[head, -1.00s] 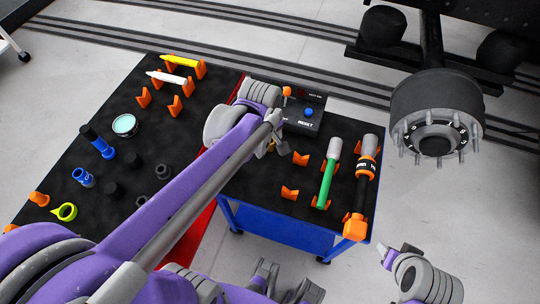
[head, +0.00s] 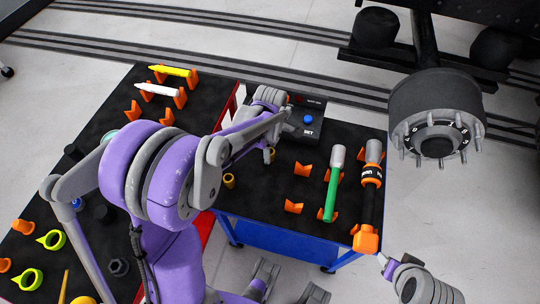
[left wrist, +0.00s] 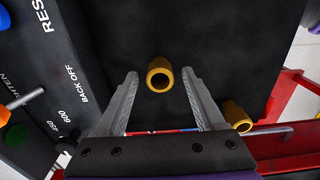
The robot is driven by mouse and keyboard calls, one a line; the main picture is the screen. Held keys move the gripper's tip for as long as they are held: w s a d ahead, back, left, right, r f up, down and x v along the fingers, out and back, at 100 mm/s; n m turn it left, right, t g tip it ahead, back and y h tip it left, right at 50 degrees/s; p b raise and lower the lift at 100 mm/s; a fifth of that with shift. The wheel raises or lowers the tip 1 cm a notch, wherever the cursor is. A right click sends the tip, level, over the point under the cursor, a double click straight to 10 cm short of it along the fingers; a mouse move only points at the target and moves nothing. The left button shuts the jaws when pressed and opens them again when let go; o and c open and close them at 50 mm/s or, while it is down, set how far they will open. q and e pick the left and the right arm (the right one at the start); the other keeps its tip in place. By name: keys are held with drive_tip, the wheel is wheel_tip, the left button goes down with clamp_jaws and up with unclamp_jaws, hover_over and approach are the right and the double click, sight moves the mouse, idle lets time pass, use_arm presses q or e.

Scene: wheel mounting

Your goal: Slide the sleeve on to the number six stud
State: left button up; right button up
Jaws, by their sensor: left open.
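My left gripper (left wrist: 160,74) is open in the left wrist view. A brass-coloured sleeve (left wrist: 159,79) shows between its fingertips, with a gap to each finger. A second brass sleeve (left wrist: 237,115) stands to the right, outside the fingers; a brass sleeve (head: 229,181) also shows in the head view. There my left gripper (head: 268,152) is over the black-topped blue cart, partly hidden by its arm. The wheel hub (head: 438,95) with several studs and a numbered ring hangs at the right; I cannot tell which stud is six. Part of my right gripper (head: 386,263) shows low right, its jaw state unclear.
A control box (head: 304,120) with a blue button stands at the cart's back. A green-handled tool (head: 331,190) and a black tool with orange ends (head: 370,190) lie on the cart's right. Several items lie on the left table. Floor is clear between cart and hub.

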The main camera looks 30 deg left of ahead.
use_arm(q)
wheel_tip(320, 180, down, 3)
drive_tip(key=shift+f, duration=0.2)
drive_tip(key=shift+c, duration=0.3)
clamp_jaws()
